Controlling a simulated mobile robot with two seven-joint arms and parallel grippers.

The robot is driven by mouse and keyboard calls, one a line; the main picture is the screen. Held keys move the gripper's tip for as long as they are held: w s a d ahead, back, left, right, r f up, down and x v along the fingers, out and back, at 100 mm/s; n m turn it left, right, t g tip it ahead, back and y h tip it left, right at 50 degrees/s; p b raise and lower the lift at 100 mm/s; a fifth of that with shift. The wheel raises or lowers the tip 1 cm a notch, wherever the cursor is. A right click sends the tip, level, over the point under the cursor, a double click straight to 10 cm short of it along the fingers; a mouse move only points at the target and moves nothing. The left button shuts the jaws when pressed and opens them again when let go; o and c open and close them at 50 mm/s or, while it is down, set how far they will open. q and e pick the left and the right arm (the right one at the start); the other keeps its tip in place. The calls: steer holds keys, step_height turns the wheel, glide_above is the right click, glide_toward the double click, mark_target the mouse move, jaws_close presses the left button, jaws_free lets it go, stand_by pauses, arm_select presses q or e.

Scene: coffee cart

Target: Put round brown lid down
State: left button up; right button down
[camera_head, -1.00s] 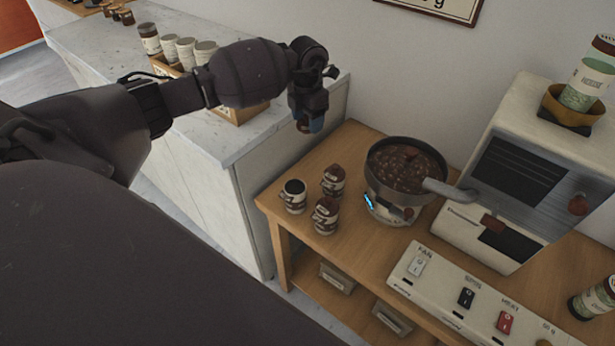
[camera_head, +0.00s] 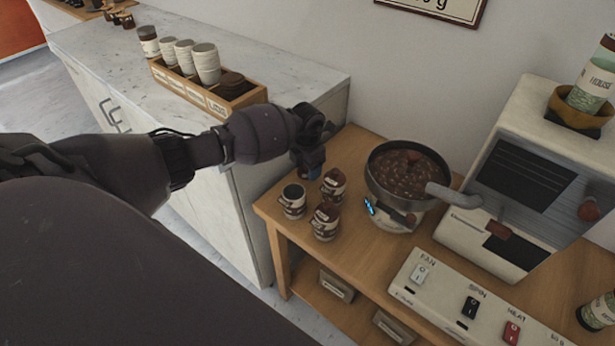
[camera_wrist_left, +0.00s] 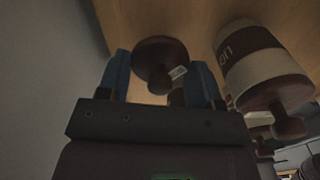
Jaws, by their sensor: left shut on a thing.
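The round brown lid (camera_wrist_left: 161,54) shows in the left wrist view between the two blue fingertips, with its knob toward my gripper. My left gripper (camera_head: 314,173) is shut on it, pointing down close above the back left of the wooden table (camera_head: 268,203). In the head view the lid is mostly hidden by the gripper. Just in front stand a canister with a dark, apparently open top (camera_head: 292,202) and two canisters with brown knobbed lids, one behind (camera_head: 333,186) and one in front (camera_head: 325,222). A lidded canister (camera_wrist_left: 252,52) is close right of the fingers in the wrist view. My right gripper is not in view.
A roaster pan of beans (camera_head: 404,205) stands right of the canisters, its handle toward a white machine (camera_head: 500,205). A switch panel (camera_head: 470,300) lies in front. The marble counter (camera_head: 120,60) at left holds a wooden cup tray (camera_head: 215,105).

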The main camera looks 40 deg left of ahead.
mark_target(307, 171)
arm_select(q)
step_height(307, 171, down, 4)
steer(key=shift+r+b, duration=0.2)
steer(key=shift+b, duration=0.15)
steer(key=shift+f, duration=0.25)
steer(key=shift+r, duration=0.1)
steer(key=shift+f, duration=0.25)
steer(key=o, duration=0.9)
